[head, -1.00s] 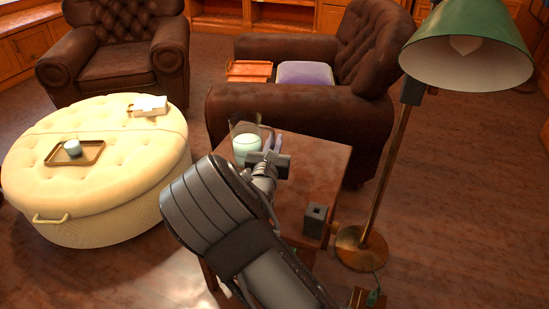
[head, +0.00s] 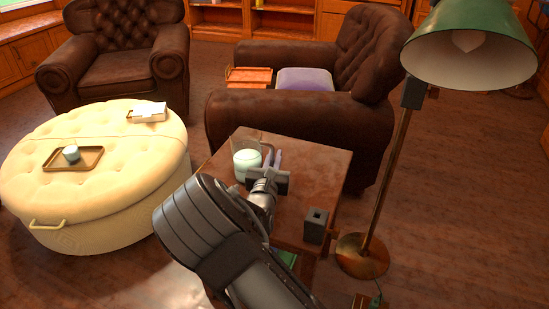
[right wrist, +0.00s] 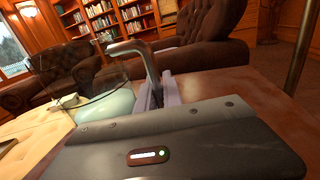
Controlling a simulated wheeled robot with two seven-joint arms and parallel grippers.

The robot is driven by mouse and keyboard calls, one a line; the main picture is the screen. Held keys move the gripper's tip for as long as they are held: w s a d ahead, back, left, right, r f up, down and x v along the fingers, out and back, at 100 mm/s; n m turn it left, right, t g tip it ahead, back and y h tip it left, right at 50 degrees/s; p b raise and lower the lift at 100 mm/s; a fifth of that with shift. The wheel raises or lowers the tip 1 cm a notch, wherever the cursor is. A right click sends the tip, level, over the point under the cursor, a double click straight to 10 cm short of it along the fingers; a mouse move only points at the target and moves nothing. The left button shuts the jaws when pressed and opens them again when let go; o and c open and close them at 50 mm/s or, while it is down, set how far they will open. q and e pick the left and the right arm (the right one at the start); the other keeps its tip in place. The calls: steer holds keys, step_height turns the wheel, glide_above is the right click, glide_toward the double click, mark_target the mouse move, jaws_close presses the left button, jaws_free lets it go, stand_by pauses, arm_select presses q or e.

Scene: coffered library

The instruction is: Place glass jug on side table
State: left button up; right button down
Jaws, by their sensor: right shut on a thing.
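The glass jug (head: 247,165) is clear, with pale liquid low inside. It is upright over the far left part of the brown side table (head: 323,172). I cannot tell whether its base touches the tabletop. My right gripper (head: 273,161) is shut on the jug's handle, on the jug's right side. In the right wrist view the jug (right wrist: 105,104) is at the left, with its handle (right wrist: 148,62) running to the fingers (right wrist: 160,92). My left gripper is not in view.
A small dark box (head: 316,226) stands near the table's right edge. A green-shaded floor lamp (head: 390,165) stands close at the right. A leather armchair (head: 285,118) is just behind the table, and a cream ottoman (head: 90,195) is to the left. The tabletop's middle is clear.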

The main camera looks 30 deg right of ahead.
steer(key=c, duration=1.5)
jaws_free()
steer(key=shift+f, duration=0.1)
steer(key=shift+r, duration=0.2)
steer(key=p+v, duration=0.2)
steer(key=v, duration=0.9)
steer(key=shift+a+p, duration=0.15)
steer(key=shift+p, duration=0.15)
steer(key=shift+s+a, duration=0.25)
steer(key=shift+s, duration=0.05)
